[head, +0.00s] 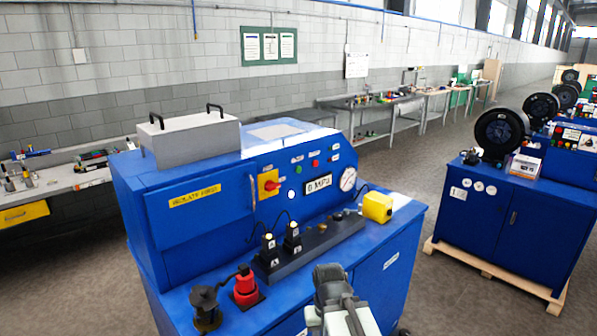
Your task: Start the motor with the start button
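A blue machine cabinet (208,248) stands in front of me with a sloped control panel. A red rotary switch on a yellow plate (270,184) is at the panel's left. My gripper (330,274) is in front of the cabinet, low in the picture, below the panel and apart from the buttons. Its finger opening is not clear.
Black valve fittings (265,248), a red fitting (246,288) and a yellow box (378,207) stand on the cabinet's front ledge. A grey box with handles (190,138) is on top. Another blue machine (500,218) is at right, with open floor between.

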